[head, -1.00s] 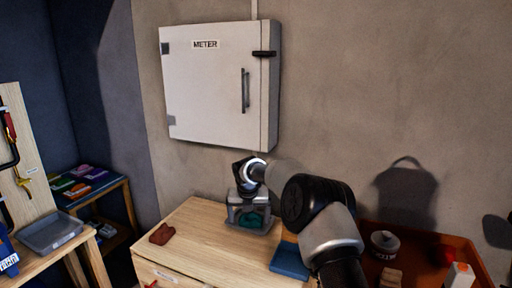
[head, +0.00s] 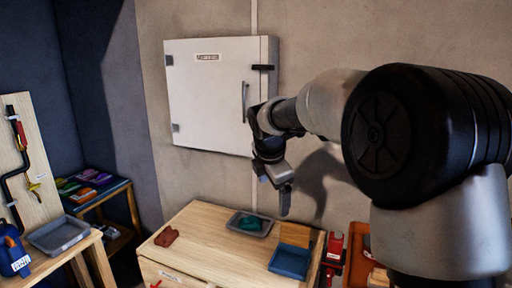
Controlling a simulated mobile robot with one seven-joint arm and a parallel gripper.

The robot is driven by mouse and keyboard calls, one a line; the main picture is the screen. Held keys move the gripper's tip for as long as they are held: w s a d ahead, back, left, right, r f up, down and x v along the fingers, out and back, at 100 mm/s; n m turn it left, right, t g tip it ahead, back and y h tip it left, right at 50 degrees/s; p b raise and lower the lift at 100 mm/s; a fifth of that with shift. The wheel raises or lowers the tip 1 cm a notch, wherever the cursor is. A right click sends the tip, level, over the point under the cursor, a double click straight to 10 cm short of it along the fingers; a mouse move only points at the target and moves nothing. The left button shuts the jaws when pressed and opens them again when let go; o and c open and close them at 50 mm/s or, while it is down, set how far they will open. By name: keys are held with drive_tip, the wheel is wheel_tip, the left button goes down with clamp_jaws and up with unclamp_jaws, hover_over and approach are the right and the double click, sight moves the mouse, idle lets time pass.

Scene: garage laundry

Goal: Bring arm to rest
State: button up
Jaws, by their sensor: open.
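My gripper (head: 276,185) hangs from my raised arm above the wooden cabinet, pointing down, with its jaws open. I see nothing between its fingers. It is in front of the wall, right of and below the white meter box (head: 210,95). On the cabinet top below it, a grey tray (head: 268,232) holds a dark green item (head: 251,224). The gripper is clear of the tray.
The wooden cabinet (head: 200,235) also bears a reddish-brown cloth-like item (head: 166,236) and a blue tray (head: 290,262). A red item (head: 334,246) stands right of it. A workbench with an empty grey tray (head: 58,247) is at left.

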drive_tip(key=s+d+r+m+p, duration=0.1)
drive_tip(key=s+d+r+m, duration=0.1)
drive_tip(key=s+r+m, duration=0.3)
drive_tip(key=s+d+r+m+p, duration=0.1)
drive_tip(key=s+d+m, duration=0.2)
drive_tip(key=s, duration=0.4)
drive_tip(key=s+d+r+m+p, duration=0.1)
drive_tip(key=s+d+r+m, duration=0.2)
drive_tip(key=s, duration=0.4)
drive_tip(key=s+d+f+m+y+p, duration=0.1)
drive_tip(key=s+m+p, duration=0.1)
drive_tip(key=s+m, duration=0.9)
drive_tip(key=s, duration=0.2)
drive_tip(key=shift+s+d+f+t, duration=0.2)
drive_tip(key=shift+s+f+t, duration=0.1)
drive_tip(key=shift+f, duration=0.05)
